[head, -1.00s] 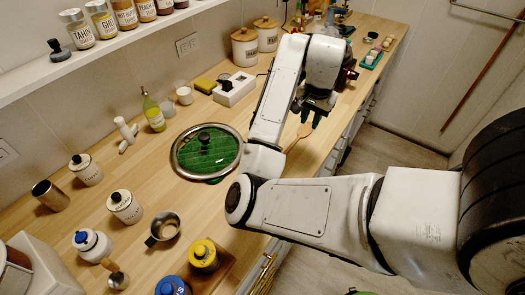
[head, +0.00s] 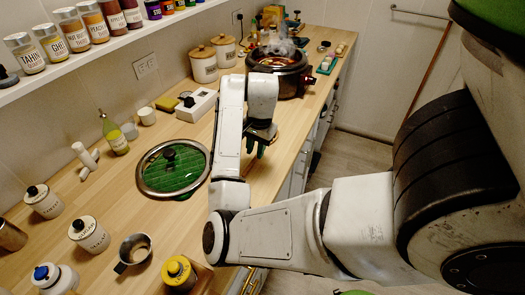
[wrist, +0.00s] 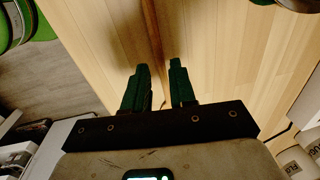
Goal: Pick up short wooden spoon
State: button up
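My gripper (head: 257,148) points down over the right part of the wooden counter (head: 105,215). In the wrist view its two dark green fingers (wrist: 159,68) stand apart, with a gap between them. The short wooden spoon is hard to make out against the similar wood. A narrow brown strip (wrist: 151,25) runs lengthwise in line with the gap and may be its handle or a shadow. In the head view the gripper and arm cover much of the spot below.
A dark pot (head: 280,78) stands beyond the gripper. A white box (head: 196,104), canisters (head: 202,64) and a bottle (head: 114,135) stand toward the wall. A metal cup (head: 134,252) is nearer.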

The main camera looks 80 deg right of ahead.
jog(key=shift+w+f, duration=0.15)
jog(key=shift+f, duration=1.15)
jog(key=shift+c, duration=0.3)
grip_shut()
